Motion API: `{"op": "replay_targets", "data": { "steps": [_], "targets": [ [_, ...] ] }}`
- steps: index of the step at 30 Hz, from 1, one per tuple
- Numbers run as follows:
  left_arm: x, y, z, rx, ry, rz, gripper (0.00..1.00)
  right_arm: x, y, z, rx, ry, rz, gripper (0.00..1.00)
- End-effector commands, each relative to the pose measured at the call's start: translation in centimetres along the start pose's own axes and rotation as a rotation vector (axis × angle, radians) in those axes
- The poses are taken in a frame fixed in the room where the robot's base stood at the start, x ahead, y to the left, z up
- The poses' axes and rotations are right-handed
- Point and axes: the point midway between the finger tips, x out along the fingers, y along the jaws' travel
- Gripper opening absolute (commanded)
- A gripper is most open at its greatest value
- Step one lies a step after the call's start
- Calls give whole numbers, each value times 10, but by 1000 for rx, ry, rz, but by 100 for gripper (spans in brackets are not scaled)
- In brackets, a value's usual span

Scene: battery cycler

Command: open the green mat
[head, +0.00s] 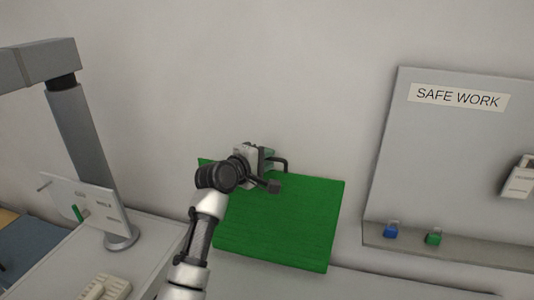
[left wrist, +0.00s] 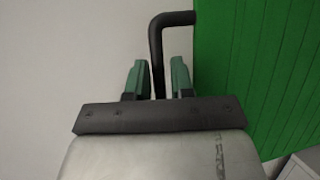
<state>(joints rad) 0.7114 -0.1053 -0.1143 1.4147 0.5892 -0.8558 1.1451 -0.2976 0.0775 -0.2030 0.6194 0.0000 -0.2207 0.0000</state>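The green mat (head: 280,230) is a flat green panel, and it also fills the right side of the left wrist view (left wrist: 265,65). A black bent handle (head: 283,161) shows near its upper edge. In the left wrist view the handle (left wrist: 155,45) stands between the two green fingers of my left gripper (left wrist: 158,72), with gaps visible on both sides. The left gripper (head: 266,160) is open at the mat's upper edge, and its arm hides part of the mat's left side. I cannot tell whether a finger touches the handle. My right gripper is not in view.
A grey "SAFE WORK" board (head: 458,150) stands at the right, its ledge holding a blue padlock (head: 391,232) and a green padlock (head: 433,239). A grey post (head: 85,150) and a white panel (head: 85,204) stand at the left. The wall above the mat is clear.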

Motion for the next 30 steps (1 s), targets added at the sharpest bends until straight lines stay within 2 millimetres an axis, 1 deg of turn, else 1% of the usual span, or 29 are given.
{"op": "replay_targets", "data": {
  "steps": [3,11,12,16,17,26,30],
  "targets": [
    [5,0,0,0,0,-1,23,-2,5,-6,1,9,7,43],
    [6,0,0,1,1,0,23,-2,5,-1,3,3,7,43],
    [6,0,0,1,1,0,21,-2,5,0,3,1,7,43],
    [6,0,0,1,1,0,1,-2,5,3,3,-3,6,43],
    [6,0,0,1,1,0,0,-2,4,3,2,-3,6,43],
    [5,-2,0,1,1,1,0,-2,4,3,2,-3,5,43],
    [-2,-4,3,8,1,17,0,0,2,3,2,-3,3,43]
  ]
}}
